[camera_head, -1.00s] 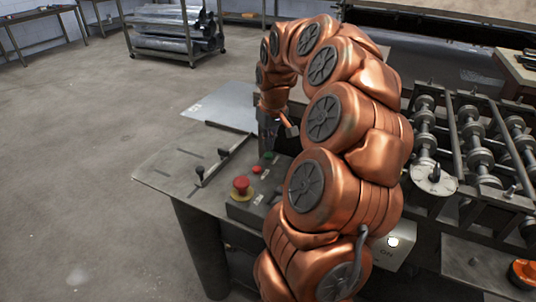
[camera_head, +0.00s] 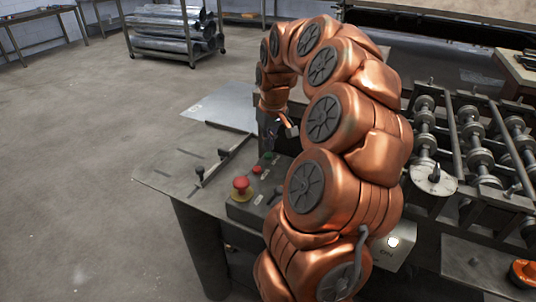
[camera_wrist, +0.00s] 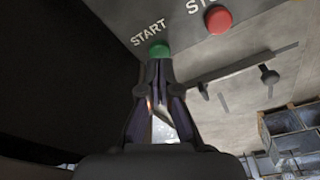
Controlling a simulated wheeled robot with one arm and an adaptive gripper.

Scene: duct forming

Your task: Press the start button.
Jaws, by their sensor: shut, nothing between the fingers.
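The green start button (camera_wrist: 159,50) sits on the grey control panel under the word START in the wrist view. It also shows in the head view (camera_head: 268,156). My gripper (camera_wrist: 158,66) is shut and empty. Its fingertips appear right at the lower edge of the green button in the wrist view; I cannot tell whether they touch it. In the head view my gripper (camera_head: 268,145) points down just above the green button. The flat red stop button (camera_wrist: 218,19) is to the right of the start button, apart from the fingers.
A red mushroom button (camera_head: 241,184) on a yellow base stands near the panel's front end. Small black-knobbed levers (camera_head: 211,166) stand on the table (camera_head: 165,172) left of the panel. A roller machine (camera_head: 470,135) is on the right. The floor at left is open.

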